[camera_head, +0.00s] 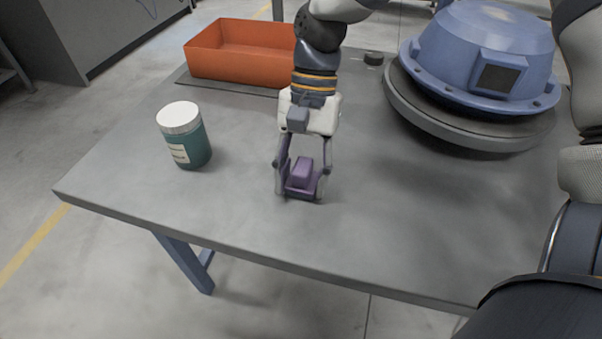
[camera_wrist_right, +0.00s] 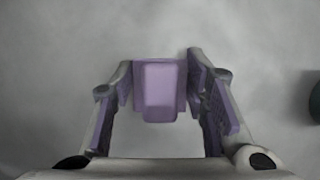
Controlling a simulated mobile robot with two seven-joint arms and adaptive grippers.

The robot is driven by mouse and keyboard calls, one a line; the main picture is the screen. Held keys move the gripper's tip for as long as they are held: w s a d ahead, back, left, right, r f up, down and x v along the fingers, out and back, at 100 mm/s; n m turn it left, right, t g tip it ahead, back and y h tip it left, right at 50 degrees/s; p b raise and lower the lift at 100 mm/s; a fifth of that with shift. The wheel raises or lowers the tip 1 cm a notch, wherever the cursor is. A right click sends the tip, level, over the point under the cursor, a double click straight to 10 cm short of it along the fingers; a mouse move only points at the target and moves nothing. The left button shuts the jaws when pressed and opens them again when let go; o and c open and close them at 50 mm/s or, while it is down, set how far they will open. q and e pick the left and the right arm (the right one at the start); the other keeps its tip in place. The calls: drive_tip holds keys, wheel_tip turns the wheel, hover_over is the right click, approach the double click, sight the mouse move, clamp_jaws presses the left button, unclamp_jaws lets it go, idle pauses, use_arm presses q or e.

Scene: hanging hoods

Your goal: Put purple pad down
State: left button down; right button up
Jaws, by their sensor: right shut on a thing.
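The purple pad (camera_head: 302,174) is a small block with a raised grip on a flat base. My right gripper (camera_head: 301,190) is shut on it, near the front middle of the grey table (camera_head: 235,215). In the right wrist view the pad (camera_wrist_right: 159,92) sits between the two fingers of the right gripper (camera_wrist_right: 160,90), whose inner faces look purple. The pad is at or just above the table top; I cannot tell whether it touches. My left gripper is not in view.
A green jar with a white lid (camera_head: 182,135) stands left of the gripper. An orange bin (camera_head: 215,65) is at the back left on a dark mat. A blue hood (camera_head: 480,50) rests on a round grey base (camera_head: 500,137) at the back right. The front right of the table is clear.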

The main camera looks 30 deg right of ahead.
drive_tip(key=shift+f, duration=0.1)
drive_tip(key=o, duration=1.1)
drive_tip(key=v, duration=1.2)
drive_tip(key=shift+p, duration=0.3)
